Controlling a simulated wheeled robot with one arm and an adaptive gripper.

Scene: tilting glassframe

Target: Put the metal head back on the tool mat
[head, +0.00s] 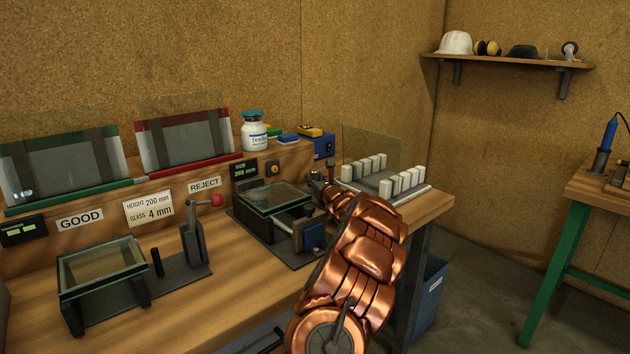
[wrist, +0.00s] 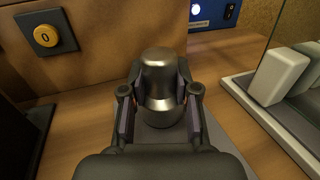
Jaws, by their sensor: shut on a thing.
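The metal head (wrist: 158,72), a shiny grey rounded cap on a wider collar, stands upright in the wrist view. My gripper (wrist: 160,98) is shut on it, with one dark finger on each side. A flat grey sheet, which looks like the tool mat (wrist: 228,158), lies below and to the right of the head. I cannot tell whether the head's base touches it, as the fingers and gripper body hide that. In the head view my gripper (head: 322,186) is at the back of the bench, mostly hidden behind my copper arm.
A rack of white blocks (head: 385,181) with a glass sheet stands just right of my gripper. A glass frame fixture (head: 272,200) is to its left. The wooden back ledge (wrist: 85,60) and a blue box (head: 324,146) are behind it.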

